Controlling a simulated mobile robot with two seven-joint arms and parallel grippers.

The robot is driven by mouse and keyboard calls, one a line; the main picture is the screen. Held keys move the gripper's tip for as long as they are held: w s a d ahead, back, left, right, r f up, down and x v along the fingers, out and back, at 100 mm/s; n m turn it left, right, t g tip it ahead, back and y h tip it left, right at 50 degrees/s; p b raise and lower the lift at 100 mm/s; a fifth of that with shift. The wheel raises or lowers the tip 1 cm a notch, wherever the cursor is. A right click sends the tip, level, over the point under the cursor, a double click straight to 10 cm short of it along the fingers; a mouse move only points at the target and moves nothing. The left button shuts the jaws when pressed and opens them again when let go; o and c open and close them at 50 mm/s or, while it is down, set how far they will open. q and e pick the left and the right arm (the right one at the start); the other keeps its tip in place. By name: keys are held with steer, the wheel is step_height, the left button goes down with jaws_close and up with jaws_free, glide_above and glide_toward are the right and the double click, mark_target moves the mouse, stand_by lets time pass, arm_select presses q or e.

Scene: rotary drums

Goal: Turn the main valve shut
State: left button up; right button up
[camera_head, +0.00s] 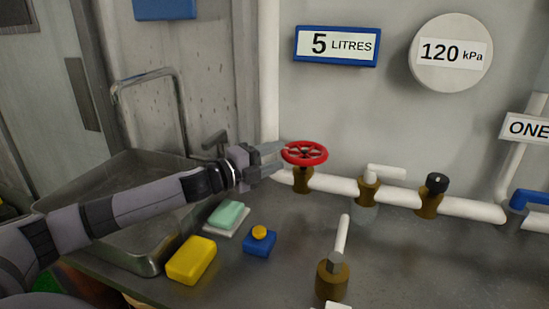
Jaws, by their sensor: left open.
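A red handwheel (304,153) sits on a brass valve body (303,182) on the white pipe along the wall, right of the sink. My left arm reaches in from the left, and its grey gripper (277,159) is at the wheel's left edge. The jaws are open. I cannot tell whether the fingers touch the rim. My right gripper does not show.
A white-lever valve (369,184), a black-knob valve (433,193) and a blue handle (526,198) lie along the pipe. A brass tap with a white lever (333,276) stands in front. A yellow sponge (192,260), green soap (229,214) and blue box (260,242) lie near the sink (155,262).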

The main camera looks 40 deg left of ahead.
mark_target(308, 156)
arm_select(q)
steer(key=d, duration=0.1)
steer(key=s+d, duration=0.1)
steer(key=d, duration=0.1)
steer(key=s+d, duration=0.1)
steer(key=shift+s+d, duration=0.2)
steer(key=shift+d, duration=0.1)
steer(key=p+x, duration=0.2)
steer(key=x, duration=0.4)
steer(key=shift+s, duration=0.1)
steer(key=shift+w+d, duration=0.25)
steer(key=shift+w, duration=0.35)
jaws_close()
